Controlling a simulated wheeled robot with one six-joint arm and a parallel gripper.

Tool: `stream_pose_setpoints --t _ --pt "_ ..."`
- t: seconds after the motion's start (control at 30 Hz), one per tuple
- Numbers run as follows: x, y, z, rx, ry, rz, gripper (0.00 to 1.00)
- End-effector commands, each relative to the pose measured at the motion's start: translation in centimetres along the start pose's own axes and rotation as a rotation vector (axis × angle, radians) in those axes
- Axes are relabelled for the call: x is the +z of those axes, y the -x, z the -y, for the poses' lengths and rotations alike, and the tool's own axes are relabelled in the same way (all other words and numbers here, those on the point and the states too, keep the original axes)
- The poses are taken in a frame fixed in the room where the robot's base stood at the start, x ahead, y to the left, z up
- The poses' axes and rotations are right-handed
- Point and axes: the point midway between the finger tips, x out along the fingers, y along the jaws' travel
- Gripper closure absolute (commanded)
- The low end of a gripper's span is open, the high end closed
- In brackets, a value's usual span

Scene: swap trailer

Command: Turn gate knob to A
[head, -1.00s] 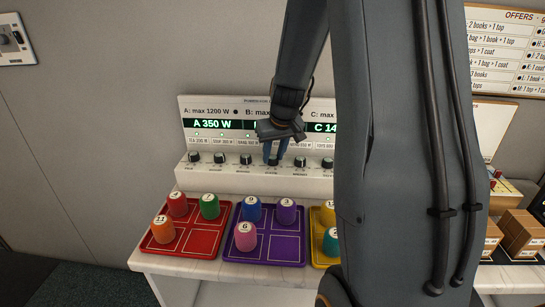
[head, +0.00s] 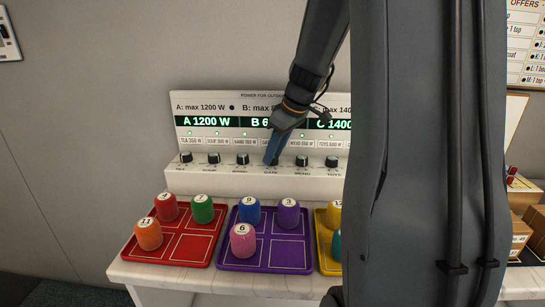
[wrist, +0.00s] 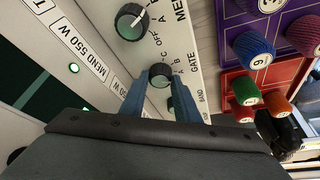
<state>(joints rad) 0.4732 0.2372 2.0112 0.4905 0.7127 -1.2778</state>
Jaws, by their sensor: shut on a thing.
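The gate knob (wrist: 160,73) is a small dark round knob beside the printed word GATE in the wrist view. My gripper (wrist: 160,92) is shut on it, one blue finger on each side. Letters stand around the knob, but I cannot tell which its mark points to. In the head view my gripper (head: 272,158) is at the row of knobs on the white power panel (head: 215,182), and its fingers hide the gate knob. The panel's green display (head: 206,122) reads A 1200 W at left; the B reading is partly covered.
The mend knob (wrist: 131,21) is close beside my gripper. Several other knobs, such as the leftmost knob (head: 186,158), line the panel. Below stand a red tray (head: 190,248), a purple tray (head: 290,255) and a yellow tray (head: 325,262) with numbered coloured spools.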

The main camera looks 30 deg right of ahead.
Motion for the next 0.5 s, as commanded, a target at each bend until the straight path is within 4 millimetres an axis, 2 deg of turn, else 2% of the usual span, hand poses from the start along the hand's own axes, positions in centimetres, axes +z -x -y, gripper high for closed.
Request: stream_pose_setpoints --t 0.5 --pt "0.03 0.04 -0.12 -0.013 0.035 0.001 0.94"
